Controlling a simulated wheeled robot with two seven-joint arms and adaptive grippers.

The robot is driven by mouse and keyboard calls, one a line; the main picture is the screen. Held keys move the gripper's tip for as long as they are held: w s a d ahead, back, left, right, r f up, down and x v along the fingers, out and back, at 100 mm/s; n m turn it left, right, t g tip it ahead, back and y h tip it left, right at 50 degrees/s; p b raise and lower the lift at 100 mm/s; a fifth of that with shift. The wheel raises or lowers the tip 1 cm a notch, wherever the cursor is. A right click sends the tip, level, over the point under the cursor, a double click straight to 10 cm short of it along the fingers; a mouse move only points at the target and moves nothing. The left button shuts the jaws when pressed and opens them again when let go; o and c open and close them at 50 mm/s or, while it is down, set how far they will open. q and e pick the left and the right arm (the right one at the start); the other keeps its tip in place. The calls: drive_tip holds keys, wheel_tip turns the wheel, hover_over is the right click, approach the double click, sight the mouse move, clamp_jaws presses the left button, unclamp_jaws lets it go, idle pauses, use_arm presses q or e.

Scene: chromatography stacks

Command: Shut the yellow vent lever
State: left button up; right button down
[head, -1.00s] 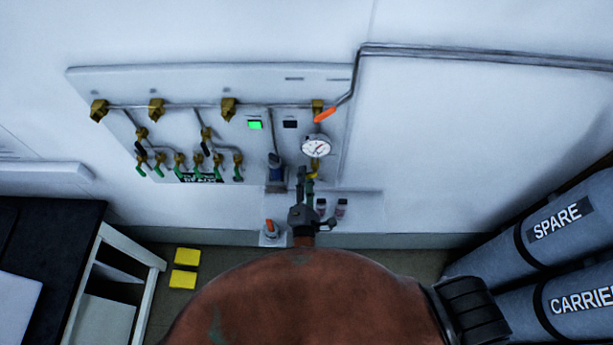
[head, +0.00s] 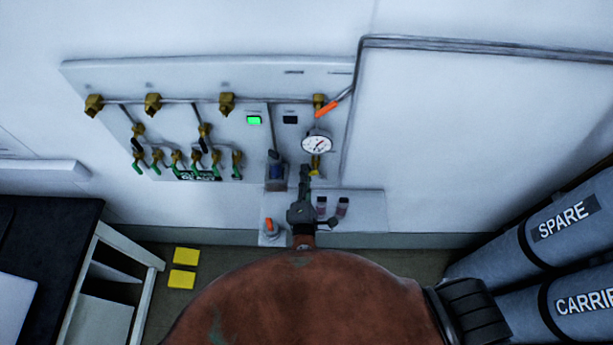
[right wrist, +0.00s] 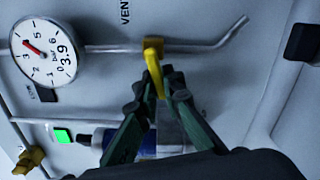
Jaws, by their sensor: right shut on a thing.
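The yellow vent lever (right wrist: 153,65) hangs from a brass valve (right wrist: 152,45) on the vent pipe, under the lettering "VENT" in the right wrist view. My right gripper (right wrist: 158,86) has its two green-grey fingers on either side of the lever's free end, shut on it. In the head view my right gripper (head: 305,170) reaches up to the panel just below the round gauge (head: 317,144), and only a bit of yellow shows beside its fingertips. The gauge reads 3.9 bar in the right wrist view. My left gripper is not in view.
An orange-handled lever (head: 333,104) sits above the gauge. Several green-handled valves (head: 195,162) line the panel's left. Labelled tanks (head: 540,230) lie at right.

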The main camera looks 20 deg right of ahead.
drive_tip(key=shift+m+b, duration=0.9)
drive_tip(key=shift+m, duration=0.3)
drive_tip(key=shift+r+m, duration=0.4)
drive_tip(key=shift+m, duration=0.1)
drive_tip(key=c, duration=2)
unclamp_jaws()
drive_tip(key=shift+c, duration=0.2)
drive_tip(key=shift+s+a, duration=0.1)
drive_tip(key=shift+s, duration=0.1)
drive_tip(key=v, duration=0.7)
